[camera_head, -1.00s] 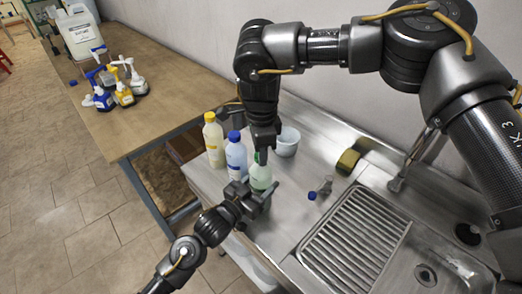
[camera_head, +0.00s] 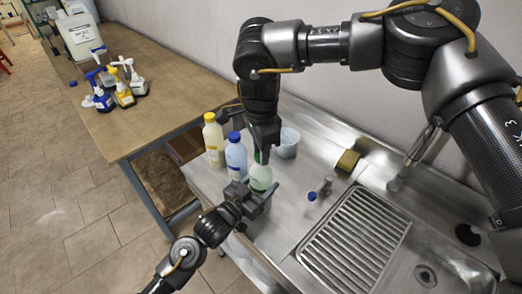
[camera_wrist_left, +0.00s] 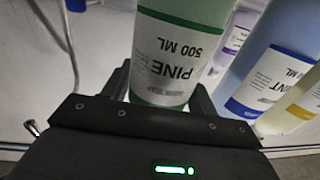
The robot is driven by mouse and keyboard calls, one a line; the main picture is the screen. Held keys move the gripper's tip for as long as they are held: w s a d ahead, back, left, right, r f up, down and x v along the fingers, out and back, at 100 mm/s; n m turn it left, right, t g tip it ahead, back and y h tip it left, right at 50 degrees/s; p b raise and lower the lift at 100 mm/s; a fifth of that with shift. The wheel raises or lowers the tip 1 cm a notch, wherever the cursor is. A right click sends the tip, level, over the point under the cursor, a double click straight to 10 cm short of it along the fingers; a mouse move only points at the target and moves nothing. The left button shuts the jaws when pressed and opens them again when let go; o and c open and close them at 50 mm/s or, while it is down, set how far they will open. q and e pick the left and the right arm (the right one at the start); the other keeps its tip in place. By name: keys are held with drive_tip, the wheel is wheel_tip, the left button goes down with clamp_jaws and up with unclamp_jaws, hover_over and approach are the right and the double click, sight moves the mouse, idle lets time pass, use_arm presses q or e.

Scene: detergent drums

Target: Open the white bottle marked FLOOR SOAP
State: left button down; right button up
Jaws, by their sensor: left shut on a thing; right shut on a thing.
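A green bottle (camera_head: 260,176) stands upright near the left end of the steel counter. In the left wrist view this bottle (camera_wrist_left: 178,50) has a white label reading PINE and 500 ML. My left gripper (camera_head: 254,197) is shut around its body. My right gripper (camera_head: 262,153) is shut at its top from above; the cap is mostly hidden by the fingers. No FLOOR SOAP lettering is readable in any view. A white jug (camera_head: 80,38) with a label too small to read stands on the wooden table. A pale bottle with a purple label (camera_wrist_left: 233,42) shows partly in the left wrist view.
A blue bottle (camera_head: 236,158) and a yellow bottle (camera_head: 214,142) stand just left of the green one. A white tub (camera_head: 287,143), a sponge (camera_head: 348,161) and a small blue-capped item (camera_head: 312,196) are to the right. Spray bottles (camera_head: 121,90) stand on the wooden table.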

drive_tip(key=shift+r, duration=0.95)
drive_tip(key=shift+r, duration=2)
use_arm(q)
drive_tip(key=shift+c, duration=1.8)
unclamp_jaws()
use_arm(e)
wheel_tip(320, 180, down, 3)
drive_tip(key=b, duration=0.3)
drive_tip(key=shift+a+f, duration=0.1)
use_arm(q)
drive_tip(key=v, duration=1.2)
use_arm(e)
drive_tip(key=shift+f, duration=0.1)
